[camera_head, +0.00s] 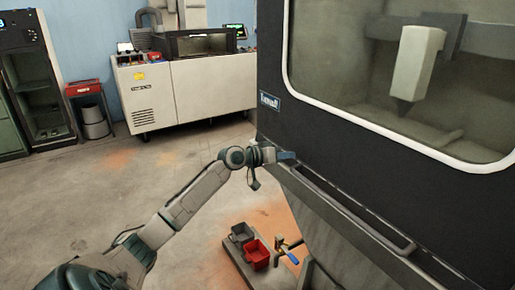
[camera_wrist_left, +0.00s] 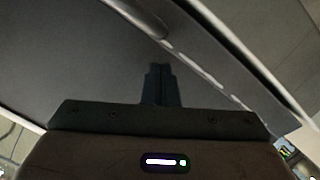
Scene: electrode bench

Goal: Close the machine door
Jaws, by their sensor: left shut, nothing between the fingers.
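The machine (camera_head: 271,60) fills the right of the head view. It has a dark front panel and a large white-rimmed window, with a pale spindle part behind it. I cannot tell which panel is the door or how far it stands open. A long rail-like bar (camera_head: 375,228) runs along the lower front edge. My left gripper (camera_head: 287,155) is shut and empty at the panel's lower left corner; touching or just short of it, I cannot tell. In the left wrist view its closed fingers (camera_wrist_left: 161,72) point at a dark flat panel (camera_wrist_left: 75,65). My right gripper is out of view.
A grey bin (camera_head: 241,233) and a red bin (camera_head: 257,254) sit on a low platform below my left arm, beside a blue-handled tool (camera_head: 289,254). A white machine (camera_head: 185,88), a cabinet (camera_head: 40,85) and a red-topped stand (camera_head: 84,89) line the back. The floor at left is clear.

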